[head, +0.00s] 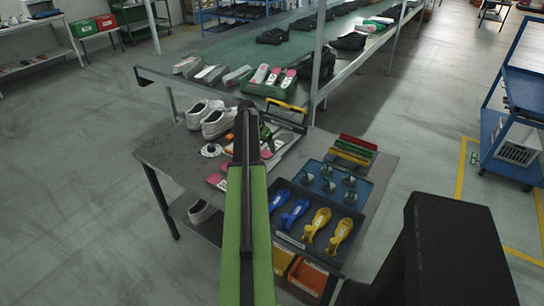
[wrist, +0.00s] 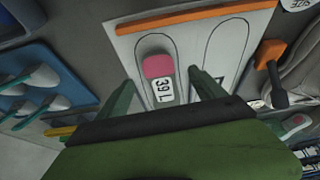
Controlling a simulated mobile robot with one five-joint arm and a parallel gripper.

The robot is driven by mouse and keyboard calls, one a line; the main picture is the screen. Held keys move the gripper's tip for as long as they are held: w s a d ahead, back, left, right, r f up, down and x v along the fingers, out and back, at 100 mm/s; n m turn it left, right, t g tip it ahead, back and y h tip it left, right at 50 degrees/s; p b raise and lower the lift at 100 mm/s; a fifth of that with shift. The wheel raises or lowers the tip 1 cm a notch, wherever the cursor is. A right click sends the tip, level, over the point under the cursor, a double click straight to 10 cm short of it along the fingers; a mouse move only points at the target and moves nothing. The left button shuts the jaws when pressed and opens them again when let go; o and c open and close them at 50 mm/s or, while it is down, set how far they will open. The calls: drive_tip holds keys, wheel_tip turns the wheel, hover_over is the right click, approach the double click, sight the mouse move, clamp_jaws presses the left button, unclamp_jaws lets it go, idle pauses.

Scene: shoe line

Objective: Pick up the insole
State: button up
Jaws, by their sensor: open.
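The insole (wrist: 158,72), grey with a pink end and a "39 L" label, lies on a white board (wrist: 128,45) in the wrist view. It covers the left of two foot outlines; the right outline is empty. My gripper (wrist: 161,80) is open, with one green finger on each side of the insole. The fingers do not appear to touch it, and their height above the board is hard to judge. The near end of the insole is hidden behind my gripper body. In the head view my arm covers much of this spot.
An orange bar (wrist: 195,16) edges the board, with an orange-headed hammer (wrist: 272,62) to its right. A blue tray (wrist: 35,85) of tools lies left. White shoes (head: 218,121) stand on the table (head: 165,160).

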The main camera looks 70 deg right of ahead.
sight(266, 153)
drive_tip(key=b+x, duration=0.4)
drive_tip(key=shift+a+f+b, duration=0.25)
drive_tip(key=shift+f+b, duration=0.05)
drive_tip(key=shift+f, duration=0.1)
drive_tip(key=shift+s+d+f+b, duration=0.1)
drive_tip(key=shift+d+f+b, duration=0.1)
drive_tip(key=shift+f+b, duration=0.15)
drive_tip(key=shift+r, duration=0.2)
drive_tip(key=c, duration=1.5)
drive_tip(key=shift+o, duration=0.2)
drive_tip(key=shift+r+p, duration=0.1)
drive_tip(key=shift+p, duration=0.2)
